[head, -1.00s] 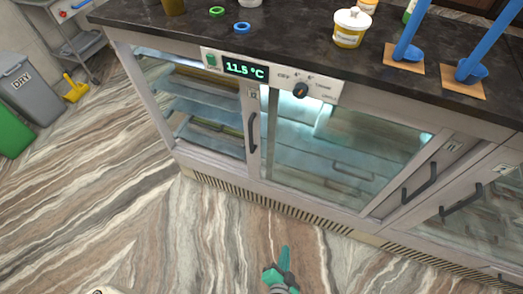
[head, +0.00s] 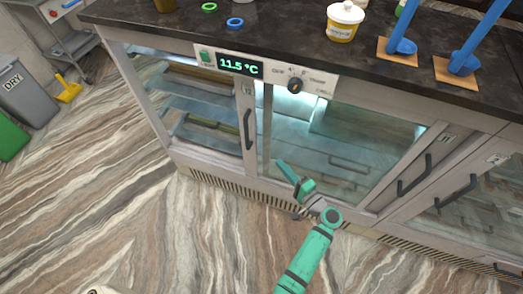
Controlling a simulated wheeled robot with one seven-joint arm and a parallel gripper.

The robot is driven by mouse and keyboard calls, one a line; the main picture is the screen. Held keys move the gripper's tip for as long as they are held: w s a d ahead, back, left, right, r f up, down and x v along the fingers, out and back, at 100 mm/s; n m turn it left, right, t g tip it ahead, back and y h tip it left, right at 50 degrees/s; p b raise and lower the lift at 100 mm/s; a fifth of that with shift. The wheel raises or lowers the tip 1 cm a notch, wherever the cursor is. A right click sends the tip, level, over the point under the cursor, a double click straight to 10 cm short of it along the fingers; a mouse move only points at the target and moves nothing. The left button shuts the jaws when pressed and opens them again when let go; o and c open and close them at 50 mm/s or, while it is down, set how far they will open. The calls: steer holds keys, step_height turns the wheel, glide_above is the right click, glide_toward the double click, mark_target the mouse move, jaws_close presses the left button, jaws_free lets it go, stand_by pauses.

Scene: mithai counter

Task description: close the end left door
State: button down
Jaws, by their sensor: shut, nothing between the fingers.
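The glass-fronted counter has a door at its left end (head: 247,160), framed in pale grey, with a dark vertical handle (head: 248,130) on its right stile and a small number tag above. Shelves show through its glass. I cannot tell from this angle how far it stands from its frame. My gripper (head: 287,171), teal, is shut and empty. It appears in front of the lower left part of the middle glass panel (head: 305,145), to the right of and below the handle. No contact with the counter can be made out.
A display reading 11.5 °C (head: 240,65) and a knob (head: 295,86) sit above the doors. More handled doors (head: 415,175) lie to the right. The floor in front is clear; bins (head: 25,90) stand far left.

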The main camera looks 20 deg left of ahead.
steer(key=s+a+x, duration=0.1)
steer(key=s+x, duration=0.1)
steer(key=x, duration=1)
steer(key=shift+a, duration=0.6)
steer(key=shift+w, duration=0.1)
